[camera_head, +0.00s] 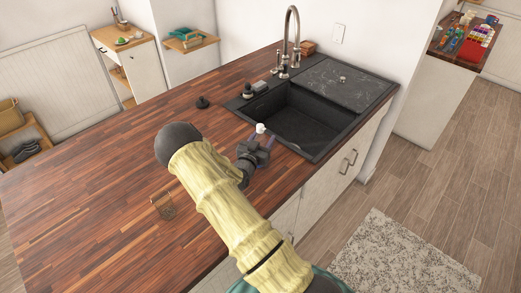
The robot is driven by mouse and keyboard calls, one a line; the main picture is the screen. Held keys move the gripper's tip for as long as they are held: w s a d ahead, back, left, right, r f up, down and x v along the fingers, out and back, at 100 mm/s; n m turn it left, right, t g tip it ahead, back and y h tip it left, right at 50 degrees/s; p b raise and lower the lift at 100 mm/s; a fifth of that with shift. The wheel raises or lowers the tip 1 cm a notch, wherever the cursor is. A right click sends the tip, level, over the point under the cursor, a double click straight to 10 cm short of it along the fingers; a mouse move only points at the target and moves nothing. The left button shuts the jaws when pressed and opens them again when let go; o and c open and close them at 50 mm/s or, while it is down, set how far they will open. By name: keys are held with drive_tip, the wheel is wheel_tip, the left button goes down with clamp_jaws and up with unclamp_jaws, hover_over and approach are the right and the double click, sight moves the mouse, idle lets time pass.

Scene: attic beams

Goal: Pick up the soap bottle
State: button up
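What looks like the soap bottle (261,128) shows as a small white top just beyond my gripper, by the sink's near left corner. Its body is mostly hidden behind my gripper. My gripper (257,148) is dark and small in view, low over the counter's front part. It is right at the bottle, with the white top showing above the fingers. I cannot tell whether the fingers touch the bottle or how far apart they are.
The black sink (300,118) with a tall faucet (291,35) lies beyond my gripper. A clear glass (163,205) stands left of my arm.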

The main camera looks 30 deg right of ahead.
sight(263, 133)
drive_tip(key=c, duration=0.8)
drive_tip(key=shift+w, duration=0.15)
drive_tip(key=shift+w, duration=0.1)
drive_tip(key=shift+a+r, duration=0.15)
drive_tip(key=shift+r, duration=0.25)
drive_tip(key=shift+s+d+r+b, duration=0.2)
drive_tip(key=shift+r+b, duration=0.1)
drive_tip(key=shift+r, duration=0.05)
drive_tip(key=shift+s+r, duration=0.1)
drive_tip(key=shift+r, duration=0.65)
drive_tip(key=shift+a+r+b, duration=0.1)
drive_tip(key=shift+r+b, duration=1)
drive_tip(key=shift+r, duration=2.45)
